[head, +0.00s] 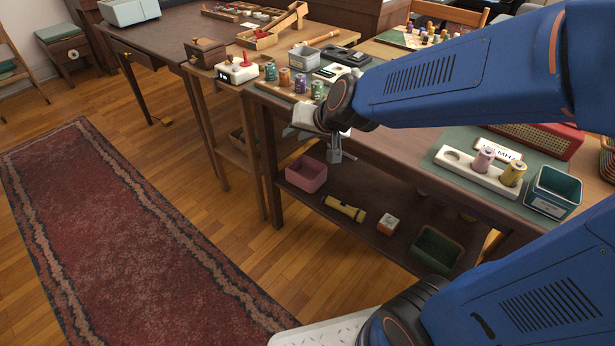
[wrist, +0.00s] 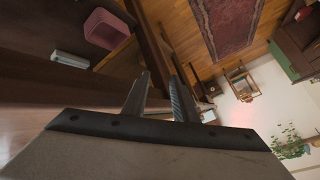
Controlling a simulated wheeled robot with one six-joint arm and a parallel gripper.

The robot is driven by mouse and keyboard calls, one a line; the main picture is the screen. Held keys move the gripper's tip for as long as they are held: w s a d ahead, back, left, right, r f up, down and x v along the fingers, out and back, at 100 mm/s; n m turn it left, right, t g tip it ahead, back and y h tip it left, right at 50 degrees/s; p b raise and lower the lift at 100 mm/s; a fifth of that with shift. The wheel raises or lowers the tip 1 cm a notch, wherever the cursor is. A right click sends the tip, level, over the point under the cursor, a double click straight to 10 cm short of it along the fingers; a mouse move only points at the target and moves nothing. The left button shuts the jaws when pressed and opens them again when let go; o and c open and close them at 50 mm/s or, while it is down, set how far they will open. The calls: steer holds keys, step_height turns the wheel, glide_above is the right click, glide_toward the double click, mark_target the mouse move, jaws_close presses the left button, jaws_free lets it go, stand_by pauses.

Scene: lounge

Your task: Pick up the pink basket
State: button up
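The pink basket (head: 306,174) is an open, box-shaped bin on the low shelf under the table, at the shelf's left end in the head view. In the wrist view the pink basket (wrist: 104,29) is at the upper left, beyond a dark table edge. My gripper (head: 337,157) hangs in front of the table edge, above and to the right of the basket in the head view, apart from it. In the wrist view the two fingers (wrist: 158,88) stand apart with nothing between them. The basket's inside is partly seen in the head view.
The low shelf (head: 322,204) also holds a yellow flashlight (head: 345,208), a small white-and-wood box (head: 388,224) and a green bin (head: 436,250). The tabletop above is crowded with spools and trays. A red rug (head: 110,230) and open wooden floor lie to the left.

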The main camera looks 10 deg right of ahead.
steer(key=w+a+f+m+t+h, duration=0.1)
steer(key=w+a+f+m+h, duration=0.2)
steer(key=w+f, duration=0.45)
steer(key=m+h, duration=0.5)
steer(key=h, duration=0.6)
glide_toward(320, 175)
steer(key=shift+g, duration=0.4)
steer(key=x, duration=0.5)
steer(key=shift+w+a+r, duration=0.15)
steer(key=shift+w+r, duration=0.2)
steer(key=shift+r, duration=0.05)
steer(key=shift+x, duration=2.75)
steer(key=shift+s+f, duration=0.15)
steer(key=shift+f, duration=0.05)
jaws_close()
